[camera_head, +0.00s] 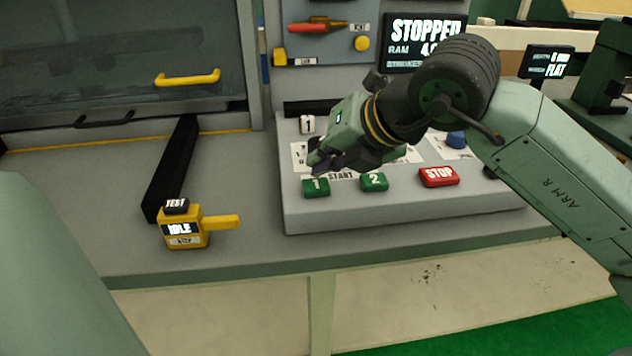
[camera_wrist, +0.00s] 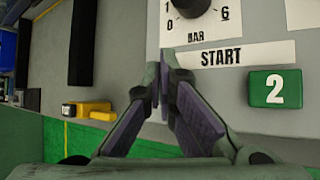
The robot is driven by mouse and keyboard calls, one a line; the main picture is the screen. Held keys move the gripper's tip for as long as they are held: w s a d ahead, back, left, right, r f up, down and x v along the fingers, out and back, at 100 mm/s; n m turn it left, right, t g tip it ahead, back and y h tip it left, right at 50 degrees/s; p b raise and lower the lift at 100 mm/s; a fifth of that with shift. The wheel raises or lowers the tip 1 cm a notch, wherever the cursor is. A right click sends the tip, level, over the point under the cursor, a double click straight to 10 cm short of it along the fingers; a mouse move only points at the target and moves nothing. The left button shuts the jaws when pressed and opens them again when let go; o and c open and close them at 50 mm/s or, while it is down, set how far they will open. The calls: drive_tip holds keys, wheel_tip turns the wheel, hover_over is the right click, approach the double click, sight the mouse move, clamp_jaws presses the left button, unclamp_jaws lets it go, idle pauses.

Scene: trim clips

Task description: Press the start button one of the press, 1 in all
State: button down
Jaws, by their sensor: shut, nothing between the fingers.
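Green start button 1 (camera_head: 316,187) sits at the front left of the grey control panel (camera_head: 400,212), beside green start button 2 (camera_head: 374,182). Button 2 also shows in the wrist view (camera_wrist: 275,88), right of my fingers. My gripper (camera_head: 320,163) is shut and empty, with its tips pointing down just above and behind button 1. I cannot tell from the head view whether they touch it. In the wrist view my closed fingers (camera_wrist: 163,75) cover the place left of button 2, and button 1 is hidden there. The press display (camera_head: 425,40) reads STOPPED.
A red STOP button (camera_head: 438,176) is right of button 2. A dial (camera_wrist: 190,5) stands behind the START label (camera_wrist: 222,56). A yellow test box (camera_head: 185,228) with a side lever is left of the panel. A blue knob (camera_head: 456,139) is at the back right.

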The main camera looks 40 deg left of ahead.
sight(321, 182)
drive_tip(key=shift+f, duration=0.15)
idle(0.5)
drive_tip(key=shift+f+b, duration=0.3)
drive_tip(key=shift+b, duration=0.4)
drive_tip(key=shift+f+b, duration=0.55)
drive_tip(key=shift+b, duration=0.1)
idle(0.4)
drive_tip(key=shift+r, duration=0.1)
drive_tip(key=shift+r+p, duration=0.45)
drive_tip(key=shift+r, duration=0.45)
drive_tip(key=shift+r+p, duration=1.45)
drive_tip(key=shift+r, duration=1.1)
drive_tip(key=shift+f, duration=0.1)
